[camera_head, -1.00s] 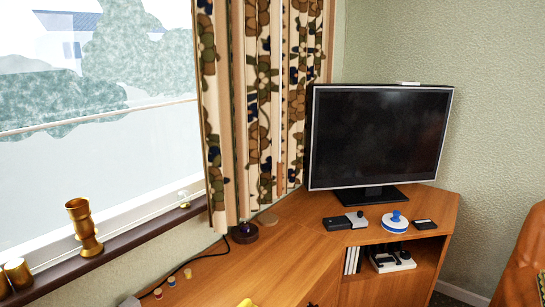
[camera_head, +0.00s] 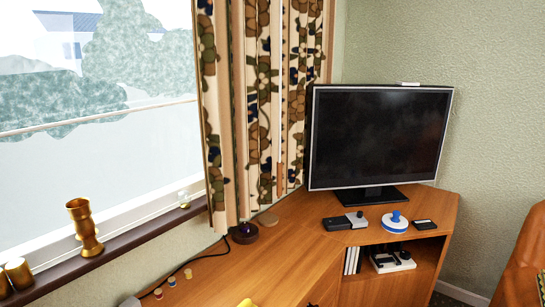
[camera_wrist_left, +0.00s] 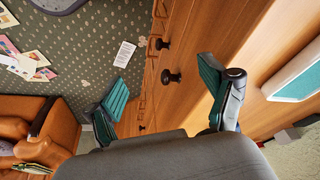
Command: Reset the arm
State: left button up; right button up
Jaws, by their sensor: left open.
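My left gripper (camera_wrist_left: 166,78) shows in the left wrist view. Its two teal-padded fingers stand wide apart with nothing between them. Beyond the fingers is the wooden cabinet front (camera_wrist_left: 190,45) with dark round knobs (camera_wrist_left: 171,77). I cannot tell whether a finger touches the wood. Neither gripper can be made out in the head view, and my right gripper shows nowhere.
In the head view a wooden cabinet (camera_head: 290,262) carries a television (camera_head: 378,140), a blue-and-white round object (camera_head: 394,223) and small items. A brass goblet (camera_head: 84,228) stands on the windowsill. The wrist view shows patterned carpet (camera_wrist_left: 88,58), scattered papers and an orange-brown seat (camera_wrist_left: 62,125).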

pick_arm(q)
jog(key=s+f+g, duration=0.1)
jog(key=s+f, duration=0.1)
jog(key=f, duration=1)
jog(key=s+f, duration=0.3)
jog(key=f, duration=0.8)
jog(key=s+a+f+g, duration=0.1)
jog(key=s+a+f, duration=0.1)
jog(key=s+f, duration=1)
jog(key=shift+s+a+f, duration=0.25)
jog(key=shift+s+a, duration=0.15)
jog(key=shift+s, duration=0.2)
